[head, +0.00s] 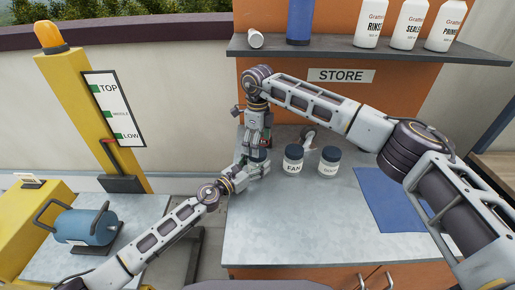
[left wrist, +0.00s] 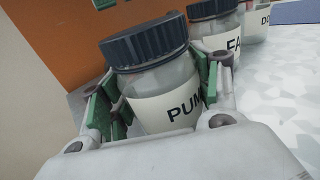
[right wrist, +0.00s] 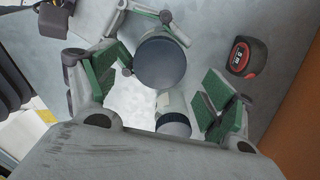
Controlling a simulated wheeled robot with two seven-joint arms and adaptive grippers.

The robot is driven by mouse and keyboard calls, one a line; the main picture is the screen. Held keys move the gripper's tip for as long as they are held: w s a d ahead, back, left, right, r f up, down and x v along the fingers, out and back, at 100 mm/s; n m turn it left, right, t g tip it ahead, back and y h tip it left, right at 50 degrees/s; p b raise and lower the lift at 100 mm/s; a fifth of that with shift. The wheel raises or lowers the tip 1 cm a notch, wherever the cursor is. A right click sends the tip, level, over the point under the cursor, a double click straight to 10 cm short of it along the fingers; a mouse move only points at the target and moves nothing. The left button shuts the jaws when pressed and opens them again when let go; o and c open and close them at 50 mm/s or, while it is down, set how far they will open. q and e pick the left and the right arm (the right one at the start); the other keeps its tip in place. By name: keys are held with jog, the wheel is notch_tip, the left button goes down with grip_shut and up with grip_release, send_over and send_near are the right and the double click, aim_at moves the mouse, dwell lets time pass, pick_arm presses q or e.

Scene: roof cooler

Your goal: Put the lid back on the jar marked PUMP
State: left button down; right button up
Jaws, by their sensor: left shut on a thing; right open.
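The PUMP jar (left wrist: 165,100) is a clear jar with a white label, partly covered by my left gripper. A dark ribbed lid (left wrist: 146,44) sits on its mouth and looks about level; whether it is fully seated I cannot tell. In the right wrist view the lid (right wrist: 160,62) shows from above. My left gripper (head: 262,168) is shut around the jar's body, a green pad on each side. My right gripper (right wrist: 160,72) is open above, its pads apart on either side of the lid and not touching it. In the head view the grippers mostly hide the jar.
Two dark-lidded jars, one marked FAN (head: 293,165) and one with an unclear label (head: 329,168), stand just right of my grippers. A blue mat (head: 385,195) lies at right. The front of the counter (head: 290,235) is clear.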

notch_tip(320, 180, up, 9)
dwell(0.5)
pick_arm(q)
jog(key=shift+c, duration=1.5)
grip_release()
pick_arm(e)
jog(key=shift+f, duration=0.1)
pick_arm(q)
jog(key=shift+s+a, duration=0.1)
jog(key=shift+v, duration=5.85)
jog(key=shift+r, duration=0.15)
notch_tip(320, 180, up, 9)
jog(key=p, duration=0.9)
pick_arm(e)
notch_tip(320, 180, up, 9)
jog(key=shift+r, duration=0.2)
